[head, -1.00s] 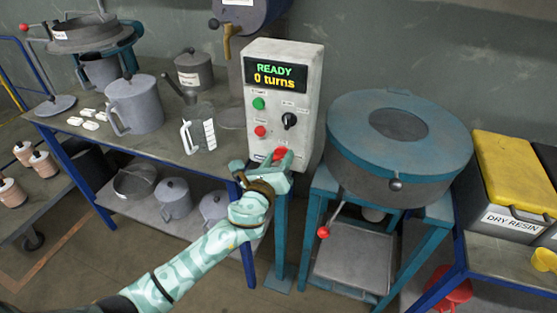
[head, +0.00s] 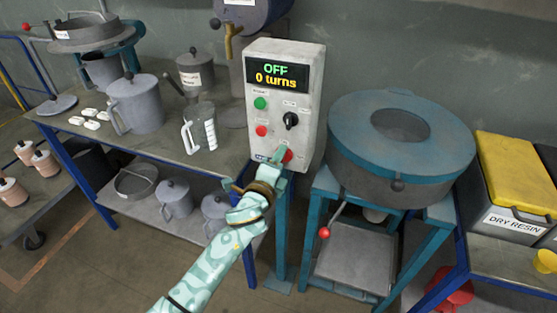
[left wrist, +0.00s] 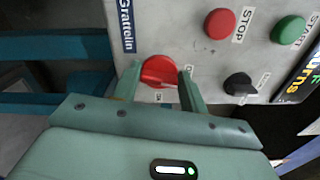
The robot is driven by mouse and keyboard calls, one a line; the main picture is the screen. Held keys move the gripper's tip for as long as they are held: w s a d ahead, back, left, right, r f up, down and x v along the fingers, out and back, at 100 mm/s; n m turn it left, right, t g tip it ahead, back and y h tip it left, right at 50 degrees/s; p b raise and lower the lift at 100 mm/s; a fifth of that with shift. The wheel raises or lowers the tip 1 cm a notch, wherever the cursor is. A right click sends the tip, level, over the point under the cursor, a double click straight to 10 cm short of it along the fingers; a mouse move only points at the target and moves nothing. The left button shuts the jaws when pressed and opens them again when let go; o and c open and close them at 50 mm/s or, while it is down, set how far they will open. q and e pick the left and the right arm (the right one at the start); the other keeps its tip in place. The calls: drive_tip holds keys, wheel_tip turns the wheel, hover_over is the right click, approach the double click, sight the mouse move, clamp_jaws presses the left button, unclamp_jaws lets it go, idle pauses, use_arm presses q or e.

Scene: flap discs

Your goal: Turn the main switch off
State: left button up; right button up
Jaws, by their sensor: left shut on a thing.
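The grey control box (head: 306,110) stands behind the bench edge, and its display (head: 273,76) reads "OFF" and "0 turns". The main switch is a red rotary knob at the bottom of the box front; it shows partly in the head view (head: 287,156) and clearly in the left wrist view (left wrist: 160,72). My left gripper (left wrist: 158,80) is around the red knob with a finger on each side, shut on it. In the head view my left gripper (head: 279,158) reaches up to the box's lower front. My right gripper is in neither view.
The box also carries a green start button (head: 260,103), a red stop button (head: 261,131) and a black knob (head: 291,120). A round blue-lidded machine (head: 350,125) stands right of it. A bench (head: 150,142) with jugs is at left.

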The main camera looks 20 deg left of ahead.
use_arm(q)
drive_tip(key=shift+f+n, duration=0.15)
drive_tip(key=shift+n, duration=1.05)
drive_tip(key=o, duration=1)
drive_tip(key=shift+c, duration=0.2)
drive_tip(key=s+p, duration=0.2)
drive_tip(key=s, duration=1.4)
drive_tip(key=shift+s+a, duration=0.2)
drive_tip(key=shift+a, duration=0.1)
